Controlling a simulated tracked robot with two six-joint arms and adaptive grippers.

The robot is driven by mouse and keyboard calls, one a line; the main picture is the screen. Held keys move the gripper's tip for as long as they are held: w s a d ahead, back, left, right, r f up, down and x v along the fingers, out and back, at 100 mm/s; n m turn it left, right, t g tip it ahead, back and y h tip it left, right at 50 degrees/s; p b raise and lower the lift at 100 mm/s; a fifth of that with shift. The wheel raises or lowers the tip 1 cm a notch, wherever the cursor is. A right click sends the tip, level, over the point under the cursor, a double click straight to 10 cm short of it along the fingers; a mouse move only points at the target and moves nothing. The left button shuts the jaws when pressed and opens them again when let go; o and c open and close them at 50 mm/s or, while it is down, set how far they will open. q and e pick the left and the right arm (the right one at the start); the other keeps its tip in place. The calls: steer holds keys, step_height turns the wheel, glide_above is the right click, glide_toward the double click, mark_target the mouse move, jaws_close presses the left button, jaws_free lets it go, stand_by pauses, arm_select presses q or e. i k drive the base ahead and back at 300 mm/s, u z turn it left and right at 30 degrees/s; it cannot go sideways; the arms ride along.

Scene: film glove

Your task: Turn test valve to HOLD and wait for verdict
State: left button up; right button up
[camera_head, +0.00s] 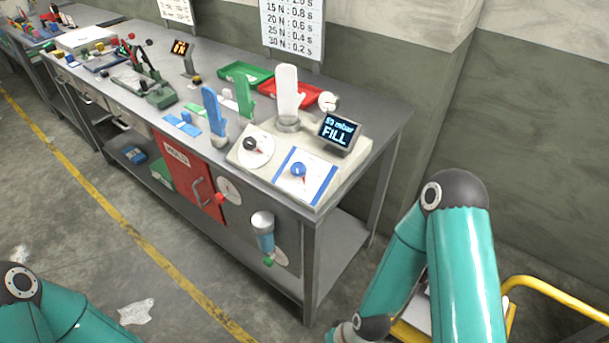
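The test valve (299,171) is a blue knob with a red pointer on a white, blue-edged plate, at the right front of the beige tester (318,190). The plate's lettering is too small to read, so I cannot tell the marked position. The tester's display (339,130) shows "FILL" and a pressure that looks like 53 mbar. A white glove (288,88) stands upright on the tester's round mount. Neither gripper is in view; only parts of my teal arms show at the lower left and right, apart from the tester.
A dial with a black knob (256,146) sits left of the valve. Blue and green hand forms, a green tray (246,72) and a red tray (272,91) share the bench. Below are a red cabinet door (188,176) and a filter unit (263,228). A yellow rail (560,296) stands lower right.

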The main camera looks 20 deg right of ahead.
mark_target(298, 169)
steer(key=k, duration=1.15)
steer(key=u, duration=0.55)
steer(key=i, duration=1.6)
steer(key=z, duration=0.65)
